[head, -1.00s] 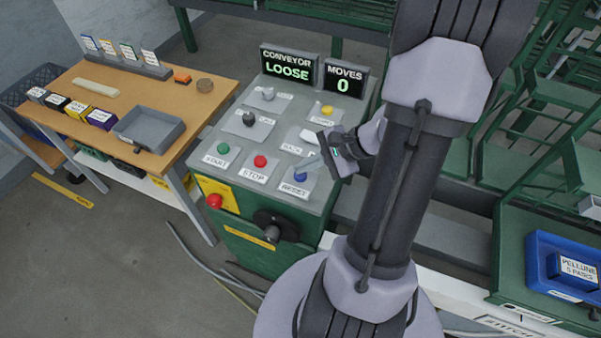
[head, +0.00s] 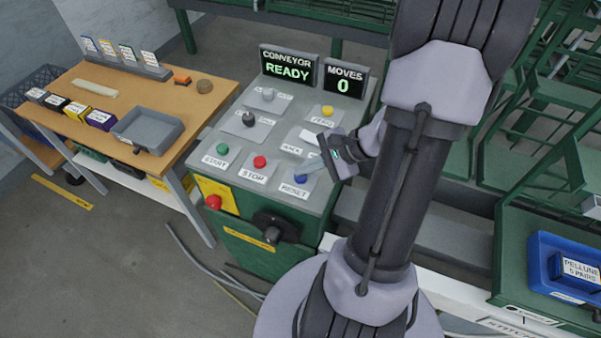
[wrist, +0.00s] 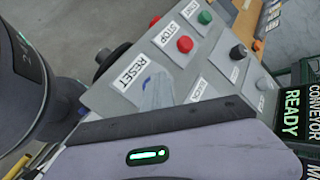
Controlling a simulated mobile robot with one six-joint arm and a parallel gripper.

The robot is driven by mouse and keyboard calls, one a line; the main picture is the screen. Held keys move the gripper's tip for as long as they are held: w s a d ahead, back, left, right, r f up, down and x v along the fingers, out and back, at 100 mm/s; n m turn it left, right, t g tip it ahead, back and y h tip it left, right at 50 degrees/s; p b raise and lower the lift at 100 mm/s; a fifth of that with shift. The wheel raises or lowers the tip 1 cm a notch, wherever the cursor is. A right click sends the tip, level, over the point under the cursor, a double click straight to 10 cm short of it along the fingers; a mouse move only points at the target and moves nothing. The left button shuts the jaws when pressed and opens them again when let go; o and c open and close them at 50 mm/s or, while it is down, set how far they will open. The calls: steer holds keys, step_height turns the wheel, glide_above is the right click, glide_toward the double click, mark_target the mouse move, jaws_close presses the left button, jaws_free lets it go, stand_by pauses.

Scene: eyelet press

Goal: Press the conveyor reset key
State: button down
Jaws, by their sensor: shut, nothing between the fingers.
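The blue reset key (head: 300,178) sits at the front right of the sloped grey control panel (head: 228,139), above the label RESET. My gripper (head: 309,168) is shut and empty, its pale fingertips right at the key, on its upper right side in the head view. In the wrist view the fingertips (wrist: 156,91) cover most of the key beside the RESET label (wrist: 131,69). I cannot tell whether they touch it. The conveyor display (head: 288,66) reads READY in green.
A red stop button (head: 260,162) and a green start button (head: 222,149) are left of the key. A yellow button (head: 327,111) and two knobs are further up. A red button (head: 213,202) is on the panel's front. A wooden table (head: 205,98) stands left.

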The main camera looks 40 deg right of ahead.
mark_target(304, 176)
steer(key=shift+r+p, duration=0.6)
steer(key=shift+r, duration=0.3)
step_height(304, 176, up, 5)
steer(key=p, duration=0.3)
steer(key=shift+p, duration=0.3)
steer(key=a+r+n+g+h+b, duration=0.1)
steer(key=a+r+n+g+b, duration=0.15)
steer(key=a+n, duration=0.45)
steer(key=a+r+n+g+h+b, duration=0.1)
steer(key=a+r+n+b, duration=0.25)
steer(key=a, duration=0.85)
steer(key=s+a+r+n+t+h+b, duration=0.1)
steer(key=s+a+r+n+b, duration=0.1)
steer(key=s+a+n, duration=0.3)
steer(key=shift+s+a+r+t, duration=0.2)
steer(key=shift+s+a+t, duration=0.15)
steer(key=shift+s, duration=0.35)
